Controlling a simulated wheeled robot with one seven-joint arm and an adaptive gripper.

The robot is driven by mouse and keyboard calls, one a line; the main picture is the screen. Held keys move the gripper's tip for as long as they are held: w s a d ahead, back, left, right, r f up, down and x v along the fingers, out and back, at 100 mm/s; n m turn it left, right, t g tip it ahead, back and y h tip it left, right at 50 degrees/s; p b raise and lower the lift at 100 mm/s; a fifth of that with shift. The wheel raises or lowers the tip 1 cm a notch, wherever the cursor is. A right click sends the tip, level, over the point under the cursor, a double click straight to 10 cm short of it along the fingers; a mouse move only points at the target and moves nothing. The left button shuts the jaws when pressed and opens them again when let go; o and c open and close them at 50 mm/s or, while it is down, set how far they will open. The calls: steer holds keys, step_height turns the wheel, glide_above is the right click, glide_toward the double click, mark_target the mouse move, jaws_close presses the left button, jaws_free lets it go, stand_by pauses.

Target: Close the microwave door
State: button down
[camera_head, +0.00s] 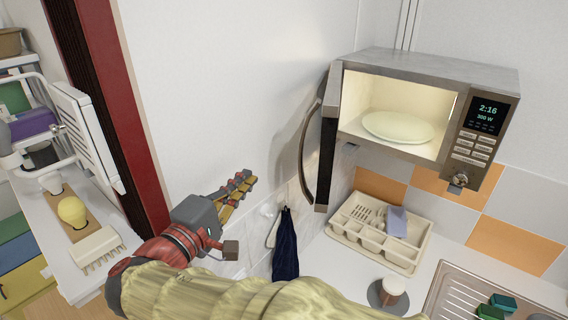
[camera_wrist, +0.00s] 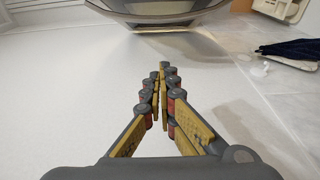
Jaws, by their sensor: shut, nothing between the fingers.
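The microwave (camera_head: 432,110) is mounted on the wall at the upper right, its lit inside showing a pale round plate (camera_head: 398,126). Its door (camera_head: 328,140) stands wide open on the left side, seen nearly edge-on, with a curved handle (camera_head: 305,150) on its left face. My gripper (camera_head: 246,182) is to the left of the door and a little lower, apart from it. In the wrist view the fingers (camera_wrist: 162,72) meet at the tips and hold nothing. A dark curved part, probably the door and handle (camera_wrist: 155,12), shows beyond the fingertips.
A dark blue cloth (camera_head: 286,245) hangs on the wall below the door. A cream dish rack (camera_head: 375,235) and a metal sink (camera_head: 478,290) are on the counter below the microwave. A dark red frame (camera_head: 115,100) and a white shelf unit (camera_head: 85,245) stand at left.

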steer(key=w+d+p, duration=0.4)
steer(key=w+d, duration=0.4)
steer(key=shift+w+f, duration=0.15)
steer(key=shift+w, duration=0.1)
steer(key=shift+s+d, duration=0.1)
stand_by(0.3)
